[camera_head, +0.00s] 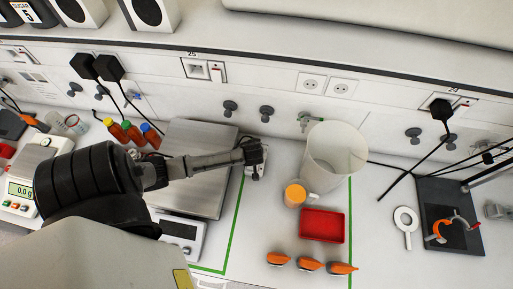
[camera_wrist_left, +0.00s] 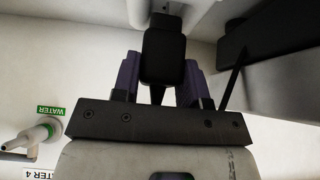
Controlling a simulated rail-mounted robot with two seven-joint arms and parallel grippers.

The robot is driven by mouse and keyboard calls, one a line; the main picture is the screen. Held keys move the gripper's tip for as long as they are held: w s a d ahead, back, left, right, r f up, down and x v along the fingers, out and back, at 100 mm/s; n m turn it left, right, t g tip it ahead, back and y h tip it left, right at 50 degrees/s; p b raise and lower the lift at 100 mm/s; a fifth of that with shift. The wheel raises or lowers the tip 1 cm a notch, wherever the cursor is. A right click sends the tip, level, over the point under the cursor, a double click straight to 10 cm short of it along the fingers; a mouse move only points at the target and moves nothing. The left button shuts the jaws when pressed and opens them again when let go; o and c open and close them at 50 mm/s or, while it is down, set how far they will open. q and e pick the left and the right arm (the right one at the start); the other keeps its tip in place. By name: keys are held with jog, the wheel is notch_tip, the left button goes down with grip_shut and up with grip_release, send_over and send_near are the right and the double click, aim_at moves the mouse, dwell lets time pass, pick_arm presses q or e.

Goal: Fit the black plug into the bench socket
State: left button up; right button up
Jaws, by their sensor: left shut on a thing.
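My left gripper (camera_head: 254,152) reaches in from the left and hangs over the bench between the steel plate and the white bucket. In the left wrist view its purple fingers (camera_wrist_left: 160,80) are shut on the black plug (camera_wrist_left: 164,50), which sticks out beyond the fingertips. In the head view the plug is hard to tell from the dark gripper. A small pale fitting (camera_head: 257,173) shows just below the gripper; I cannot tell if it is the bench socket or if the plug touches it. My right gripper is not in view.
A white bucket (camera_head: 335,150), an orange-capped jar (camera_head: 295,194) and a red tray (camera_head: 322,226) stand right of the gripper. A steel-plated scale (camera_head: 196,135) is at left.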

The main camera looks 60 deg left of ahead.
pick_arm(q)
jog(key=shift+f+b, duration=0.45)
jog(key=shift+f, duration=0.5)
dwell(0.6)
jog(key=shift+p, duration=0.3)
jog(key=shift+f, duration=0.2)
jog(key=o, duration=1.2)
jog(key=shift+c, duration=0.2)
jog(key=shift+d+r, duration=0.1)
jog(key=shift+s+d+r, duration=0.1)
jog(key=shift+s+r, duration=0.05)
jog(key=shift+r, duration=0.1)
jog(key=v, duration=1.3)
